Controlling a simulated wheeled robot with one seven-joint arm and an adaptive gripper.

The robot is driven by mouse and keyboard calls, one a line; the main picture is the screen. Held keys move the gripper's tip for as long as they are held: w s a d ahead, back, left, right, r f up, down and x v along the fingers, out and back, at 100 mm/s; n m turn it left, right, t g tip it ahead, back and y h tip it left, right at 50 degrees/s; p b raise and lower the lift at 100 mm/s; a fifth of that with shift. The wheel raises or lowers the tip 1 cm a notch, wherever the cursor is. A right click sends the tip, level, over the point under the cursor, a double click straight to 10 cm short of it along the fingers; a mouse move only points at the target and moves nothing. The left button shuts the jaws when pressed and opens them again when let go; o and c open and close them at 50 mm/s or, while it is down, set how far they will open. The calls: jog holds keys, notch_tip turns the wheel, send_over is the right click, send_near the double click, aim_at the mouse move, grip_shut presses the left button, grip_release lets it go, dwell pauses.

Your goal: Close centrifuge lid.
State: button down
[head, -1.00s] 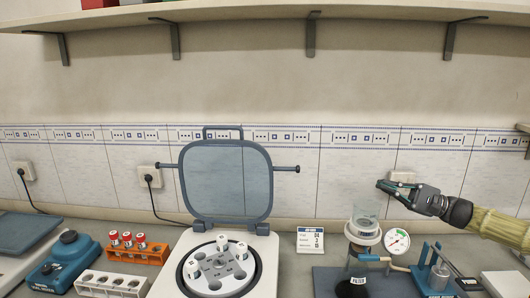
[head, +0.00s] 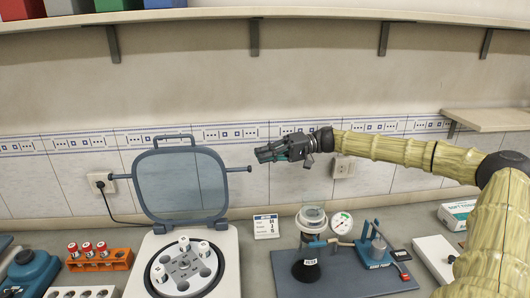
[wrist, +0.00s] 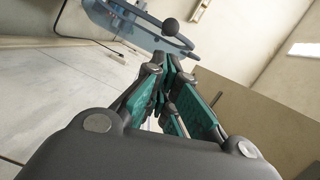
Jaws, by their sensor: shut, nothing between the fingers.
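The centrifuge (head: 226,262) is the white unit at the lower left of the head view. Its blue-tinted see-through lid (head: 181,184) stands upright and open, with a handle on top and a dark rod with a knob out to each side. The rotor (head: 183,268) below is uncovered and holds several white-capped tubes. My gripper (head: 258,155) is shut and empty, in the air just right of the lid's right knob (head: 248,169). In the wrist view the lid (wrist: 130,22) and a dark round knob (wrist: 170,27) lie beyond the closed fingers (wrist: 168,68).
Right of the centrifuge stand a small card (head: 266,226), a filter flask (head: 306,262), a round gauge (head: 342,222) and a blue device (head: 374,250). An orange rack (head: 100,260) with red-capped tubes is at left. A shelf (head: 300,14) runs above; the wall between is clear.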

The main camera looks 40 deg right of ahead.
jog(key=p+x, duration=0.1)
jog(key=x, duration=0.5)
jog(key=shift+w+a+f+p, duration=0.15)
jog(key=shift+a+p, duration=0.05)
jog(key=shift+p, duration=0.2)
